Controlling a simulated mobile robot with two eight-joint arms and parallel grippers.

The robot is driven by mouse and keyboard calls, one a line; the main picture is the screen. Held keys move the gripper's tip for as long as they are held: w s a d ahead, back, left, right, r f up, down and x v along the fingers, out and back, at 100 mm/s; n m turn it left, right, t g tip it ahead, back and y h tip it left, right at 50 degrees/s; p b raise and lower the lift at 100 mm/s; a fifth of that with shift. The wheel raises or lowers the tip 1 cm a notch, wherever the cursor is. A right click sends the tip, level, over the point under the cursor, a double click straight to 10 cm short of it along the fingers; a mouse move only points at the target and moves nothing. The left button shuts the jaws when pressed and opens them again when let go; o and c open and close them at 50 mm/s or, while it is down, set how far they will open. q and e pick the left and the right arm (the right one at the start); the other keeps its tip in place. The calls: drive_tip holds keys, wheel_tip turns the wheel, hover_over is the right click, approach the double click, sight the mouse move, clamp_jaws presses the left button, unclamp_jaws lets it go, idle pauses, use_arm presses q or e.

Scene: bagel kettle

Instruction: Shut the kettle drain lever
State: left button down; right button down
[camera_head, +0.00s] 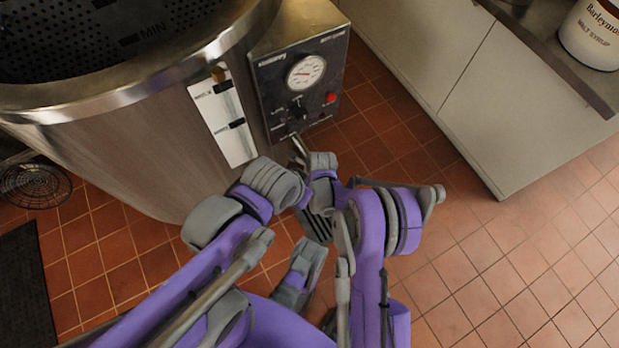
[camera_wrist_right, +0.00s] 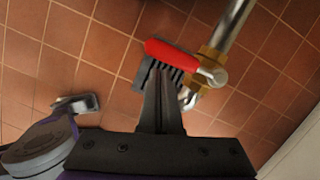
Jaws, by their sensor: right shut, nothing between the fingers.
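The steel kettle (camera_head: 150,140) fills the upper left of the head view. Its drain lever has a red handle (camera_wrist_right: 172,53), seen in the right wrist view beside a brass valve (camera_wrist_right: 213,60) on a steel pipe. The handle points left from the valve, roughly crosswise to the pipe. My right gripper (camera_wrist_right: 160,72) is shut and empty, with its dark fingertips at the handle's lower edge in the picture. I cannot tell whether they touch it. In the head view my arms hide the lever and the right fingertips.
A control box (camera_head: 300,82) with a gauge and red button is mounted on the kettle's right side. A pale cabinet (camera_head: 500,90) stands to the right, with a white tub (camera_head: 592,35) on top. The tiled floor (camera_head: 480,270) at lower right is clear.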

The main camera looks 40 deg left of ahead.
use_arm(q)
drive_tip(key=shift+a, duration=0.3)
use_arm(e)
drive_tip(key=shift+a, duration=0.3)
idle(0.3)
